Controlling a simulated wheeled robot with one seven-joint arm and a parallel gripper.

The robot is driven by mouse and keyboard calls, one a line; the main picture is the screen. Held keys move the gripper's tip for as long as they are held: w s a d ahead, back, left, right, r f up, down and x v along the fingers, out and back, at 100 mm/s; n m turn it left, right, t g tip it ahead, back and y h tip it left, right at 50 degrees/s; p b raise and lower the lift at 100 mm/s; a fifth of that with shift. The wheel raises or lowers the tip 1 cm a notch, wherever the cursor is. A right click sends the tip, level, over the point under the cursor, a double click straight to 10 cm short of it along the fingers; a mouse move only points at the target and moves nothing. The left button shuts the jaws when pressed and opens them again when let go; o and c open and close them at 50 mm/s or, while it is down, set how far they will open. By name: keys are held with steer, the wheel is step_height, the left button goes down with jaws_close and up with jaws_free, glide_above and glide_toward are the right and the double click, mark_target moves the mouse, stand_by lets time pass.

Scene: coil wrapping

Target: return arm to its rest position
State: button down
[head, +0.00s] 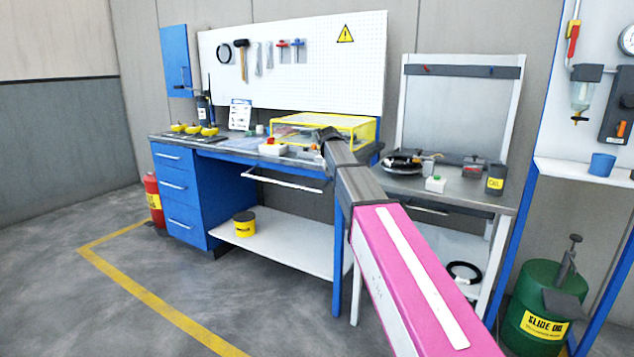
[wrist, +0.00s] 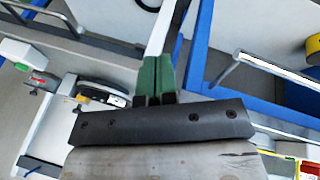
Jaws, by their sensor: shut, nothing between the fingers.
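My arm, pink with a white stripe, reaches from the bottom right of the head view toward the workbench. Its dark end, my gripper (head: 327,135), shows in front of the yellow-framed clear box on the bench. In the wrist view my gripper (wrist: 158,78) has two green fingers close together, shut with nothing between them. The fingers point toward the gap between the blue bench and the grey side table, and touch nothing that I can see.
The blue workbench (head: 188,190) holds the yellow-framed box (head: 358,122) and yellow items. The grey side table (head: 460,190) carries a dark can (head: 496,180) and small parts. A green oil drum (head: 540,310) stands at lower right.

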steer(key=s+d+f+n+g+y, duration=0.1)
steer(key=s+d+f, duration=0.2)
steer(key=s+f, duration=0.65)
steer(key=s+d+f+y, duration=0.1)
steer(key=s+d+f, duration=0.35)
steer(key=f, duration=0.75)
steer(key=s+d+f+y, duration=0.1)
steer(key=s+f, duration=0.5)
steer(key=s, duration=0.4)
steer(key=s+d+f+g+y, duration=0.1)
steer(key=s+f, duration=0.6)
steer(key=s, duration=0.3)
steer(key=shift+n, duration=0.3)
